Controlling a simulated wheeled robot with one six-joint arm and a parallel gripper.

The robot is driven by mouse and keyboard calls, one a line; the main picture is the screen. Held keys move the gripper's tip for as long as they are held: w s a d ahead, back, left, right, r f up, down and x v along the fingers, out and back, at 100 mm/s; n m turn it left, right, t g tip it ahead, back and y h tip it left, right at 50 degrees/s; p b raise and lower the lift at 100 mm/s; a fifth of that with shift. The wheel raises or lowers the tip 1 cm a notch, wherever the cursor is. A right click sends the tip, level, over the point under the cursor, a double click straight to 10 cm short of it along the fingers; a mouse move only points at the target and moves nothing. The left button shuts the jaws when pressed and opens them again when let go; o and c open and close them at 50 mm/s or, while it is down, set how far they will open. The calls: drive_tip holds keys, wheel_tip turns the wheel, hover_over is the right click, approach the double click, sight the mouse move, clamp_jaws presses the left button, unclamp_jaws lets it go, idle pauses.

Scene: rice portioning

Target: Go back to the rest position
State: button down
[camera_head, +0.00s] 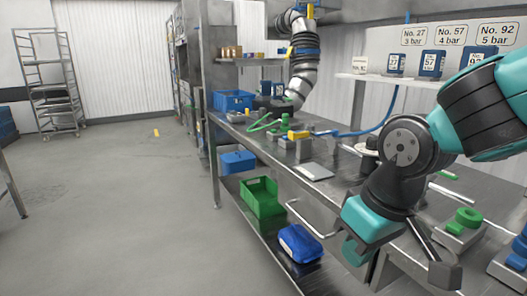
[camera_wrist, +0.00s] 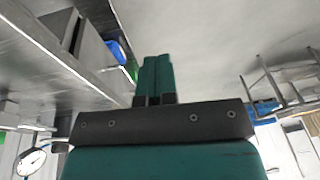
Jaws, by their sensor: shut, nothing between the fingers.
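My gripper (camera_wrist: 158,62) shows in the wrist view with its two teal fingers side by side, shut and empty. In the head view my teal and black arm reaches in from the right and bends down in front of the metal workbench (camera_head: 318,172). The gripper end is low by the bench's front edge, and the fingertips are hard to make out there. The wrist view has bare grey floor beyond the fingers and the bench along its left side.
Green fixtures (camera_head: 462,220) stand on the bench top close to my arm. A green crate (camera_head: 262,205) and a blue container (camera_head: 300,243) sit on the lower shelf. A wheeled rack (camera_head: 48,85) stands far left.

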drive_tip(key=s+d+r+n+g+y, duration=0.1)
drive_tip(key=s+r+y, duration=0.1)
drive_tip(key=s, duration=0.8)
wheel_tip(320, 180, up, 14)
drive_tip(key=s+p, duration=0.1)
drive_tip(key=p, duration=1.3)
drive_tip(key=shift+g, duration=0.3)
